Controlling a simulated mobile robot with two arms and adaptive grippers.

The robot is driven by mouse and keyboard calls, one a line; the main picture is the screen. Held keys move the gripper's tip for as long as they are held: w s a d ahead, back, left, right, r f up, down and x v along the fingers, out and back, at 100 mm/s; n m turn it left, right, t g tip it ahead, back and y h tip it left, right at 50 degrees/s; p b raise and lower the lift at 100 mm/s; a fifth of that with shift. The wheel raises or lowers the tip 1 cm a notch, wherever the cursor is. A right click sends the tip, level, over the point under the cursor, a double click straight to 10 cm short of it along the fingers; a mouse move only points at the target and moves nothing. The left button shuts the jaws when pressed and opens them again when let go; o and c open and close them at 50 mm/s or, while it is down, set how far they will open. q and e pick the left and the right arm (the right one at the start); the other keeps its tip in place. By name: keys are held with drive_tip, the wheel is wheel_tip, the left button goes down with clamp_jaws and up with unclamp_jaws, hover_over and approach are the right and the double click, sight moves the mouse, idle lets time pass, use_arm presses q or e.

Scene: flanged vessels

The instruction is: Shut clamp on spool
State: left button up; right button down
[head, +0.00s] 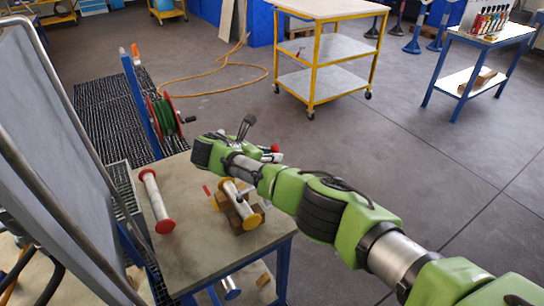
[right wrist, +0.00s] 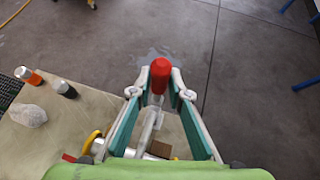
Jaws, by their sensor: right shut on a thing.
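A spool with yellow flanges (head: 238,203) rests tilted on wooden blocks on the worktable. Its yellow flange also shows in the right wrist view (right wrist: 90,141), at the lower left. The clamp's red-tipped lever (right wrist: 160,75) stands between the fingers of my right gripper (right wrist: 161,94), which is shut on it. In the head view, my right gripper (head: 269,157) is beside the far end of the spool, partly behind my arm. My arm and fingers hide most of the clamp body, so how closed it is cannot be told. My left gripper is not in view.
A second spool with red flanges (head: 157,200) lies on the left of the worktable (head: 190,250). Bottles (right wrist: 30,75) and a grey lump (right wrist: 28,113) are on the table at the left of the wrist view. A yellow cart (head: 318,84) stands behind, with open floor between.

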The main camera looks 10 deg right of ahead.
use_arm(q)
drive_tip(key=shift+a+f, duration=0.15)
use_arm(e)
drive_tip(key=shift+s+a, duration=0.1)
drive_tip(key=shift+a, duration=0.1)
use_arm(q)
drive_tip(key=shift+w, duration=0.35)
use_arm(e)
drive_tip(key=shift+f, duration=0.1)
drive_tip(key=c, duration=1.9)
unclamp_jaws()
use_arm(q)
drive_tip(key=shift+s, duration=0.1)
use_arm(e)
drive_tip(key=v, duration=1.2)
drive_tip(key=shift+a+f, duration=0.15)
